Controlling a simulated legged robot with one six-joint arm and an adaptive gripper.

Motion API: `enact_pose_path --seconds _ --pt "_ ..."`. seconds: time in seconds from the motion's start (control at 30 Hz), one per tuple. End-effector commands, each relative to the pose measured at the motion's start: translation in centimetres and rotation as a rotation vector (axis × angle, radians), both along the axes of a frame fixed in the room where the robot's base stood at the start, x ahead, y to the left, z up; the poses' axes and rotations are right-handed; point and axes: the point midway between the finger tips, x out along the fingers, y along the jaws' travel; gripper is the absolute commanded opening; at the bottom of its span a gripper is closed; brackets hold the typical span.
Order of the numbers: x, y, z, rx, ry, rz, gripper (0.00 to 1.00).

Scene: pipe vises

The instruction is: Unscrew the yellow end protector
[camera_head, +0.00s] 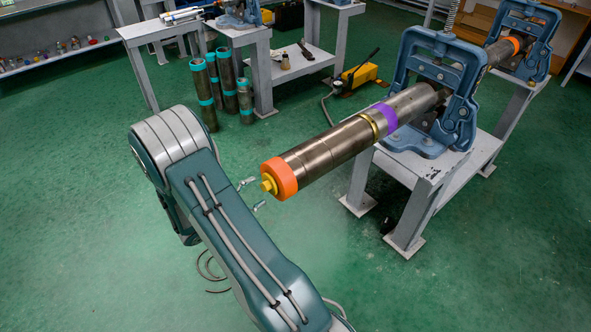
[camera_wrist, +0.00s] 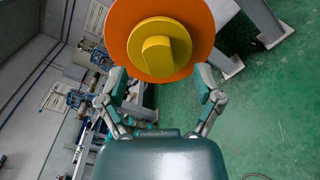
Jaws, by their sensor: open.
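The yellow end protector (camera_head: 268,184) sits at the near end of a long metal pipe (camera_head: 330,146), in the middle of an orange end ring (camera_head: 282,178). In the wrist view the yellow protector (camera_wrist: 158,54) is a round disc with a raised grip bar, in front of the orange ring (camera_wrist: 190,25). My gripper (camera_wrist: 161,88) is open, its two fingers spread to the left and right just below the protector in that picture. Nothing is between the fingertips, and I cannot tell whether they touch the ring.
A blue pipe vise (camera_head: 432,85) on a grey stand (camera_head: 420,175) holds the pipe, and another vise (camera_head: 525,40) stands behind. Several upright pipes (camera_head: 228,80) and a yellow pump (camera_head: 360,75) are on the floor behind. The green floor around my arm is mostly clear.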

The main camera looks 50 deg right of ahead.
Motion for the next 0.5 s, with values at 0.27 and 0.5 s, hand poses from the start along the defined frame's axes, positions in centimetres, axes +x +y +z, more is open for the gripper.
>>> enact_pose_path --seconds 0.27,0.5 --pt "0.01 0.0 -0.01 -0.072 -0.3 0.0 0.84" --pt "0.01 0.0 -0.01 -0.135 -0.558 0.001 0.84"
